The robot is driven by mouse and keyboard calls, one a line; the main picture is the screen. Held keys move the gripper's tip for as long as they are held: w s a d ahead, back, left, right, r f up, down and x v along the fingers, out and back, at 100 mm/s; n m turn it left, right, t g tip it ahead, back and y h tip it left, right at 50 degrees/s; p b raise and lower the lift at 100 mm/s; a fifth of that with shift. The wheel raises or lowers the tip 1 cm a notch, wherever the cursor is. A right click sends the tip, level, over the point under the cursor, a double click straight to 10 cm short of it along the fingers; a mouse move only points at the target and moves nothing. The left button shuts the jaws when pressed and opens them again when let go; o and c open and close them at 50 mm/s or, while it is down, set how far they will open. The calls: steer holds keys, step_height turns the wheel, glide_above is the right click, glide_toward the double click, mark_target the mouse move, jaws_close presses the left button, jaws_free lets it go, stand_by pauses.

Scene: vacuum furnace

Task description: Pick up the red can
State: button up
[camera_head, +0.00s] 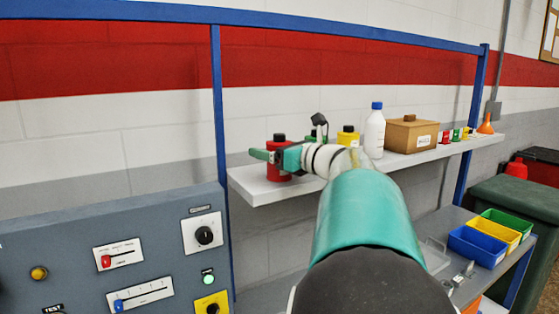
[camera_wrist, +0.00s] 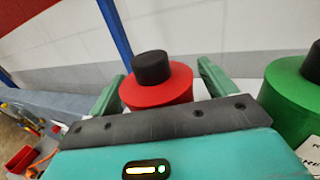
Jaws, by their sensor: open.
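The red can (camera_head: 279,172) with a black cap stands upright near the left end of the white shelf. It also shows in the wrist view (camera_wrist: 158,87), between the two green fingers of my gripper (camera_wrist: 160,85). My gripper (camera_head: 275,156) is open, with one finger on each side of the can. I cannot tell whether either finger touches it. The lower part of the can is hidden by my gripper's body in the wrist view.
A green can (camera_wrist: 293,95) stands close right of my gripper. The shelf (camera_head: 262,191) also holds a yellow can (camera_head: 348,138), a white bottle (camera_head: 375,135) and a brown box (camera_head: 411,136). A blue post (camera_head: 217,110) rises by the shelf's left end. A control panel (camera_head: 150,255) stands lower left.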

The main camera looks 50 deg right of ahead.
steer(key=c, duration=1.3)
steer(key=shift+o, duration=0.2)
steer(key=shift+r, duration=0.1)
